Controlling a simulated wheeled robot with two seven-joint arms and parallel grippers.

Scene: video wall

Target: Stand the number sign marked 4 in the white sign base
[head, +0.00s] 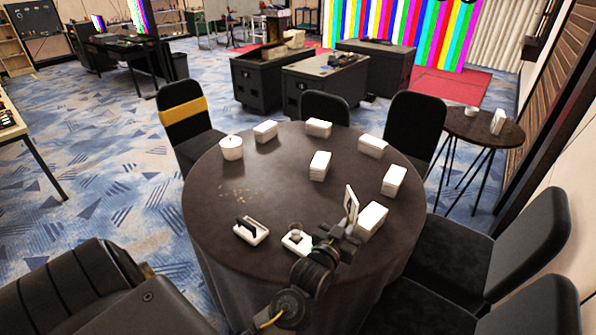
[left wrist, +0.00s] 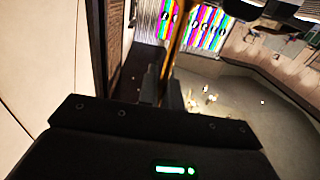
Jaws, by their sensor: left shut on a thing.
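My left gripper (head: 346,234) is over the near right part of the round table and shut on a thin, pale upright number sign (head: 352,204). The sign is seen nearly edge-on, so I cannot read its number. In the left wrist view the sign shows as a narrow tan strip (left wrist: 178,40) above my left fingers (left wrist: 162,92). A white base-like piece with a dark top (head: 250,231) sits at the near edge. Another white piece with a small grey knob (head: 297,240) is right of it, beside my gripper. I cannot tell for certain which is the sign base. My right gripper is out of view.
The dark round table (head: 255,185) carries several white stacks, one (head: 371,218) close to the right of the sign. Black chairs (head: 187,120) ring the table.

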